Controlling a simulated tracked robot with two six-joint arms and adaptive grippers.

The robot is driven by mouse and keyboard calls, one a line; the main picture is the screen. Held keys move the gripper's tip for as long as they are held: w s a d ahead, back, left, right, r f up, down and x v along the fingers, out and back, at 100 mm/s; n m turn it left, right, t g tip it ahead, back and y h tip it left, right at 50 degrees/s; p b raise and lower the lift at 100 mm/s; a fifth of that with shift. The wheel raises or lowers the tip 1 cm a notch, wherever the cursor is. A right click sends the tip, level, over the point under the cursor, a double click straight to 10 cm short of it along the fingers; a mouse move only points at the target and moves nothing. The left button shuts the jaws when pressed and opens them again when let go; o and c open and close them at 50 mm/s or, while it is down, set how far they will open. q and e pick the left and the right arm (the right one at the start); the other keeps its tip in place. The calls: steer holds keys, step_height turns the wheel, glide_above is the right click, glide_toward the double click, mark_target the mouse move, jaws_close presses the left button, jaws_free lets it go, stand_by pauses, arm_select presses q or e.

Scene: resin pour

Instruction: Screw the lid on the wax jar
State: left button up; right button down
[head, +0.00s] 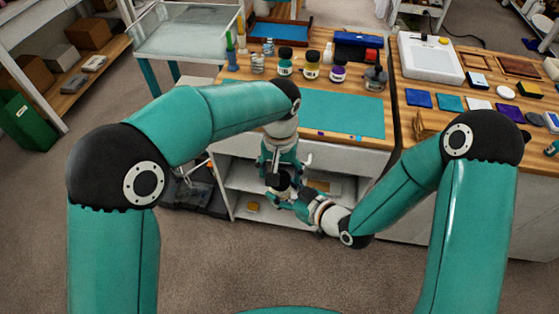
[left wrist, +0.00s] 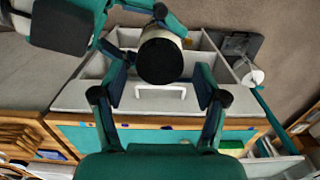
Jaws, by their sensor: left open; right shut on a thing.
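The wax jar (left wrist: 164,31) shows in the left wrist view as a pale body behind its round black lid (left wrist: 160,60). The lid covers the jar's mouth; how tightly it sits cannot be told. My right gripper (head: 288,192) is shut on the jar and holds it in the air in front of the workbench. My left gripper (head: 279,168) is above the jar, pointing down. In the left wrist view its fingers (left wrist: 161,82) are spread on both sides of the lid, with gaps visible. In the head view the jar is mostly hidden by the grippers.
The workbench (head: 310,149) stands just beyond the grippers, with open shelves (head: 240,179) below. A teal mat (head: 350,114) lies on it. The floor in front is clear.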

arm_select(q)
steer(key=shift+f, duration=0.8)
steer(key=shift+c, duration=0.4)
steer(key=c, duration=1.1)
steer(key=m, duration=0.2)
steer(key=shift+m, duration=0.3)
steer(key=shift+c, duration=0.2)
steer(key=o, duration=1.4)
steer(key=shift+c, duration=0.2)
steer(key=shift+r, duration=0.1)
step_height(320, 180, up, 12)
